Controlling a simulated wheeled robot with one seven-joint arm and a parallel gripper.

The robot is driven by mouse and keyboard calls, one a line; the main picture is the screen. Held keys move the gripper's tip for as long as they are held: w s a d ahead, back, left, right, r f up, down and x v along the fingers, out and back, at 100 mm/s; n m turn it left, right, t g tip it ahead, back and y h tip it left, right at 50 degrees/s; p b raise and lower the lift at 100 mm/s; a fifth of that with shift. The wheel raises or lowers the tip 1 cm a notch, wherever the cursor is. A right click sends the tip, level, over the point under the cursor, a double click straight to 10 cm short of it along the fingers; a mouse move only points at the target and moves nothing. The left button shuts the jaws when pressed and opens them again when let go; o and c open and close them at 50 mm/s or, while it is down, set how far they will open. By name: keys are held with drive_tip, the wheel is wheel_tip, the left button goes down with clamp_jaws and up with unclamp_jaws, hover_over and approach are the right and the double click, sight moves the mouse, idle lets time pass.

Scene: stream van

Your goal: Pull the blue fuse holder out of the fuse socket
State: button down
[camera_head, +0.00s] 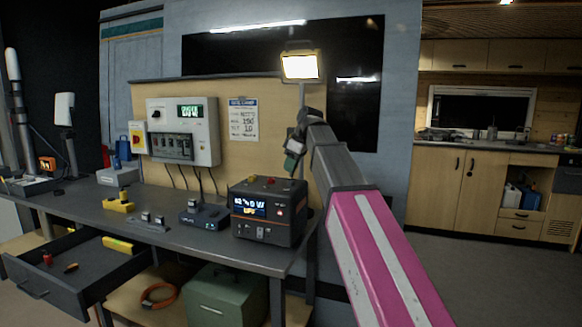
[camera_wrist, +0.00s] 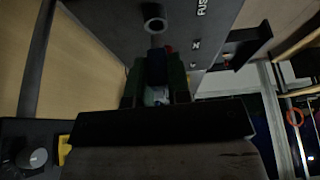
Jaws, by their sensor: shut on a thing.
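The blue fuse holder (camera_wrist: 157,68) is between the green fingers of my gripper (camera_wrist: 156,80) in the wrist view. My gripper is shut on it. A grey round tube with a dark opening (camera_wrist: 154,23), which looks like the fuse socket, is just beyond the holder on a dark grey panel (camera_wrist: 120,22) lettered "FUS". The holder's far end is dark, so I cannot tell whether it is still inside the tube. In the head view my gripper (camera_head: 293,152) is above the right end of the bench; the holder is not clear there.
A black power unit (camera_head: 268,212) with a lit display stands on the bench below my gripper. A lamp (camera_head: 301,66) on a post rises behind it. A white control panel (camera_head: 183,130) is on the wall to the left. A drawer (camera_head: 62,288) stands open.

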drive_tip(key=shift+r, duration=0.15)
drive_tip(key=shift+r, duration=1.35)
